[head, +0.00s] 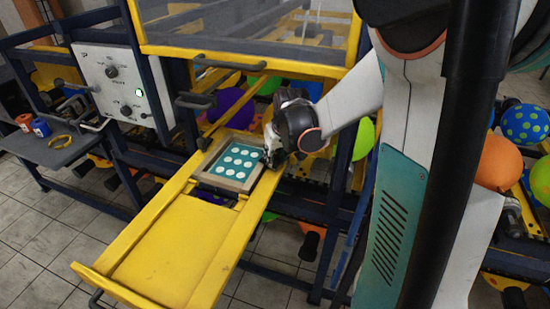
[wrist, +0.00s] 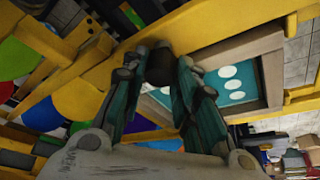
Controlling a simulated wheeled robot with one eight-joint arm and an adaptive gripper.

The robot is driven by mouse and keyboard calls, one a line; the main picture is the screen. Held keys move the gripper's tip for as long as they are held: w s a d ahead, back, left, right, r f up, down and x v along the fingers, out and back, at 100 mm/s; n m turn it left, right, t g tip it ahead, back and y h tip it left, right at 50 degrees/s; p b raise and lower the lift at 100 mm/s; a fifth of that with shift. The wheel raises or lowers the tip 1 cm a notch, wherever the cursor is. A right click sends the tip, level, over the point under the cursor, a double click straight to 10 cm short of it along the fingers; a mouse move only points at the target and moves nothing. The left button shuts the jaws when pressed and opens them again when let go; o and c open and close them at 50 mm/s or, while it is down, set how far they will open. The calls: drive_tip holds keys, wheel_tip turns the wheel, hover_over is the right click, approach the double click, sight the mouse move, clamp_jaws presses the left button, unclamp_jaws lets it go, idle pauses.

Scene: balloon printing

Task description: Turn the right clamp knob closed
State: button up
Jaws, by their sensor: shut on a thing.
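My gripper (head: 272,157) is at the right edge of the framed screen (head: 237,182), which has a wooden frame and a teal panel with white dots. The screen sits on the yellow sliding carriage (head: 158,262). In the wrist view my gripper (wrist: 160,72) has its teal fingers closed around a small dark knob (wrist: 160,66), which I take for the right clamp knob. The knob is beside the frame of the screen (wrist: 268,80) and is partly hidden by the fingers. Its turn angle cannot be told.
A grey control panel (head: 117,83) stands at the left. A side shelf (head: 52,148) holds a red roll, a blue roll (head: 41,127) and a yellow ring (head: 60,142). A yellow-framed clear guard (head: 250,30) is above the screen. Several coloured balloons sit behind and at the right.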

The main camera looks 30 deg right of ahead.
drive_tip(key=shift+d+n+y, duration=0.1)
drive_tip(key=shift+n+y, duration=0.4)
drive_tip(key=shift+n, duration=0.7)
drive_tip(key=shift+b, duration=0.3)
drive_tip(key=o, duration=1.1)
drive_tip(key=shift+c, duration=0.2)
drive_tip(key=shift+r, duration=0.1)
drive_tip(key=shift+s+r, duration=0.1)
drive_tip(key=shift+r, duration=0.15)
drive_tip(key=s+d, duration=0.1)
drive_tip(key=s, duration=1.1)
drive_tip(key=shift+r, duration=0.2)
